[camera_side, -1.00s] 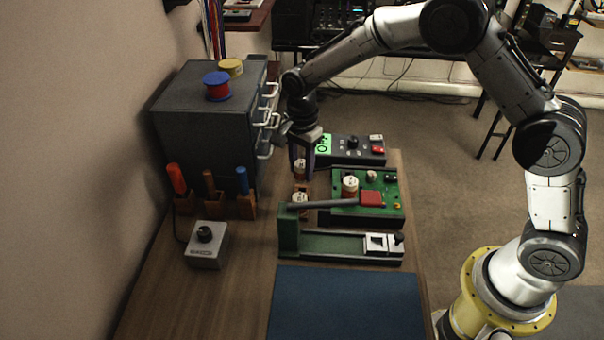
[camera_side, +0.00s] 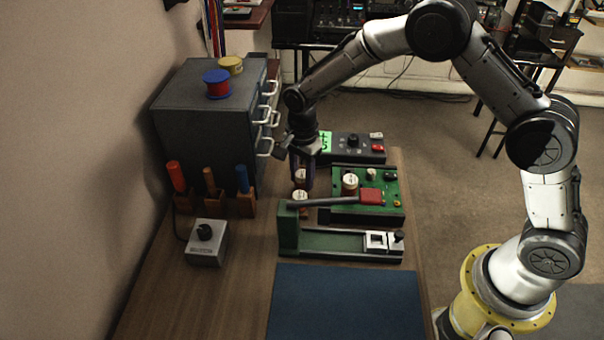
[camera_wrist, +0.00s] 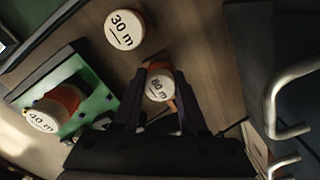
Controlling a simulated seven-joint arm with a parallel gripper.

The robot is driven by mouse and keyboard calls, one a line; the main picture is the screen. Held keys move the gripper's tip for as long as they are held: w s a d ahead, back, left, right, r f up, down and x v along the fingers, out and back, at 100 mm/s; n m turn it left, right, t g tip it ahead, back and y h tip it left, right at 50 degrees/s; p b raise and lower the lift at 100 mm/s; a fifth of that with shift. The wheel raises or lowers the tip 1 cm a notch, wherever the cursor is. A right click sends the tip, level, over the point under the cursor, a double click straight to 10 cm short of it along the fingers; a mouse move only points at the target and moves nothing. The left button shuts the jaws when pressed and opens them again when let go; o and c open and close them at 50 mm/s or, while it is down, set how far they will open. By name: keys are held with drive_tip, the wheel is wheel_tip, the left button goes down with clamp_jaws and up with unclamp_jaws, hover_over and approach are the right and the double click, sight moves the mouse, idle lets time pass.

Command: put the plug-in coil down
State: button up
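A plug-in coil with a white top, its label reading 80 m or 60 m (camera_wrist: 158,86), sits between the fingers of my gripper (camera_wrist: 160,75). In the side view my gripper (camera_side: 301,180) points down, shut on this coil (camera_side: 300,176), low over the wooden bench behind another coil. Whether the coil's base touches the bench is hidden. The 30 m coil (camera_wrist: 125,28) stands apart on the bench; it also shows in the side view (camera_side: 300,198). The 40 m coil (camera_wrist: 45,112) sits on the green circuit board (camera_side: 345,210).
A green fixture with a dark lever (camera_side: 288,230) stands in front of the coils. A blue mat (camera_side: 345,300) lies clear at the front.

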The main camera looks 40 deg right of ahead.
sight(302, 173)
drive_tip(key=o, duration=0.4)
drive_tip(key=s+d+r+n+t, duration=0.1)
drive_tip(key=s+d+r+n, duration=0.15)
drive_tip(key=r, duration=0.75)
drive_tip(key=s+d+r+n, duration=0.1)
drive_tip(key=s+r, duration=0.2)
drive_tip(key=r, duration=0.7)
drive_tip(key=s+d+r+n+t, duration=0.25)
drive_tip(key=s+r+n, duration=0.2)
drive_tip(key=s, duration=0.45)
drive_tip(key=s+d+n+t, duration=0.1)
drive_tip(key=s+n, duration=0.3)
drive_tip(key=s, duration=0.4)
drive_tip(key=s+d+f+n+t, duration=0.1)
drive_tip(key=s+d+n, duration=0.2)
drive_tip(key=s, duration=0.5)
drive_tip(key=shift+d+f+n, duration=0.15)
drive_tip(key=shift+n, duration=0.25)
